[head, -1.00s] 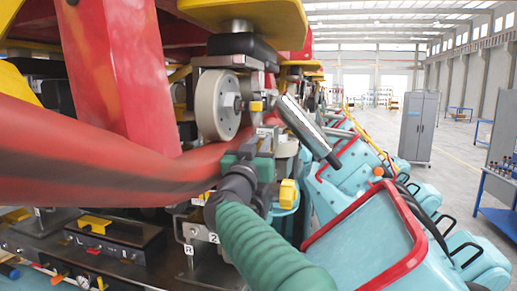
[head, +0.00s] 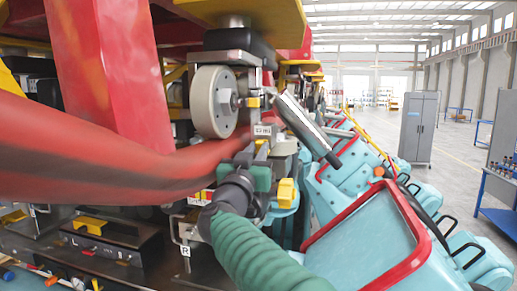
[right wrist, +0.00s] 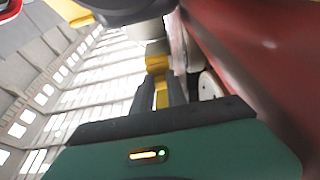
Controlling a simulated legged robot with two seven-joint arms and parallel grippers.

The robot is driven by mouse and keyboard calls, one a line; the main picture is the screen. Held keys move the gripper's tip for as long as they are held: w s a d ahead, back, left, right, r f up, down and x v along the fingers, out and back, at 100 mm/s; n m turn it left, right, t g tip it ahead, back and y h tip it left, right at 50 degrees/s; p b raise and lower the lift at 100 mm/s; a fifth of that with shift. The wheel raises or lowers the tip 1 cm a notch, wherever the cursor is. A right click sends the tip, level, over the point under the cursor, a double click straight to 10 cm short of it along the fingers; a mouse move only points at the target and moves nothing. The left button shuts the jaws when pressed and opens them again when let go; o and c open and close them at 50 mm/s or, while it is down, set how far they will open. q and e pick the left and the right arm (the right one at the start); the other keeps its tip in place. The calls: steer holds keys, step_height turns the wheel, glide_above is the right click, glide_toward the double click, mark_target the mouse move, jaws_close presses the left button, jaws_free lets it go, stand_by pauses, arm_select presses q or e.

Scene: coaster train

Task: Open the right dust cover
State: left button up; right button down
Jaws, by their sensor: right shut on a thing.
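My right gripper (head: 262,148) reaches up beside the train's wheel assembly, its green body (head: 257,178) below the fingers. In the right wrist view its two dark fingers (right wrist: 161,97) are shut on a narrow yellow piece (right wrist: 156,64). What that piece belongs to is mostly hidden. A small label marked R (head: 185,251) hangs low, left of my right wrist. A dark box with a yellow handle (head: 91,226) lies further left. I cannot tell which part is the right dust cover. My left gripper is not in view.
A pale wheel (head: 213,101) and a red beam (head: 105,75) stand close on the left. A blurred red tube (head: 110,165) crosses in front. Turquoise cars with red rims (head: 372,240) fill the right. A grey cabinet (head: 419,128) stands beyond, with open floor around it.

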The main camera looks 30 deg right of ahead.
steer(key=shift+w+f, duration=0.1)
steer(key=shift+f, duration=0.35)
steer(key=shift+f+b, duration=0.3)
steer(key=shift+f, duration=0.2)
steer(key=shift+a+f+b, duration=0.1)
steer(key=shift+f+b, duration=0.25)
steer(key=shift+f, duration=0.25)
steer(key=shift+f, duration=0.1)
steer(key=shift+f+b, duration=0.35)
steer(key=shift+f, duration=0.15)
